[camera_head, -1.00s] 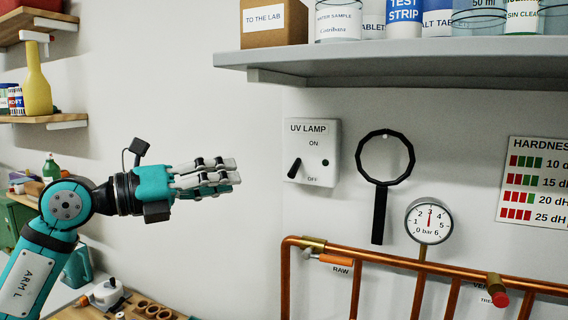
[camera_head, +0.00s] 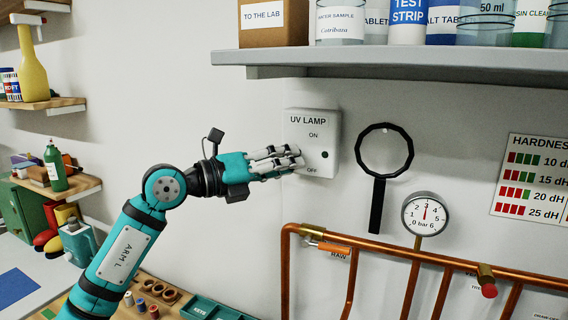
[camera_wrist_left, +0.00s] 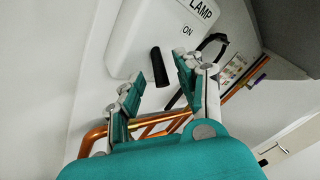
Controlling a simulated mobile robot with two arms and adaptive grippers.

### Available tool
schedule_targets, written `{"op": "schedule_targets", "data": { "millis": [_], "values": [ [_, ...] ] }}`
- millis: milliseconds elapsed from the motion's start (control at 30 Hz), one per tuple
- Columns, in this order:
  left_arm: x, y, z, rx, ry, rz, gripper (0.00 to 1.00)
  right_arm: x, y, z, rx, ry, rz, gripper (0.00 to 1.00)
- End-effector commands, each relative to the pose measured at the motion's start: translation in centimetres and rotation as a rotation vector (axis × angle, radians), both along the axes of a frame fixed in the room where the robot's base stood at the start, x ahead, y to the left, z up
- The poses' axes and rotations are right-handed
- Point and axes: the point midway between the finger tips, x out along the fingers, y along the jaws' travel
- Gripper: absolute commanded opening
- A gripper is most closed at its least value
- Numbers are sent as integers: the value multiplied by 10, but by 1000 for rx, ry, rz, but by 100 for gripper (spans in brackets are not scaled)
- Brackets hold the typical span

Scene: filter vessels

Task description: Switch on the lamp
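In the left wrist view, the black lever (camera_wrist_left: 160,67) stands out from the box (camera_wrist_left: 150,35), between the lines of my open fingers (camera_wrist_left: 163,73). The fingers are apart and hold nothing; I cannot tell whether one touches the lever. My right gripper is out of view.
A grey shelf (camera_head: 400,62) with jars and a box overhangs the switch box. A magnifying glass (camera_head: 384,150) hangs to its right, with a pressure gauge (camera_head: 425,214) beyond. Copper pipes (camera_head: 420,261) run below. The wall left of the box is bare.

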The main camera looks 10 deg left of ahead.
Motion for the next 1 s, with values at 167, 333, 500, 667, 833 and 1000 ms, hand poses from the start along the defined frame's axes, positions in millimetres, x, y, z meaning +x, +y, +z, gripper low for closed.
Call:
{"op": "schedule_targets", "data": {
  "millis": [167,333,500,667,833,1000],
  "values": [
    [0,0,0,0,0,0,14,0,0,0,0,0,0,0],
    [0,0,0,0,0,0,0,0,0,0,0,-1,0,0],
    [0,0,0,1,2,0,0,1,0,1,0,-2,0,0],
    [-1,1,5,9,27,0,0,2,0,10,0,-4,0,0],
    [-2,1,13,36,101,1,0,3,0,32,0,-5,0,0],
    [-2,2,20,73,218,1,0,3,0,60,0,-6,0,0]
  ]
}}
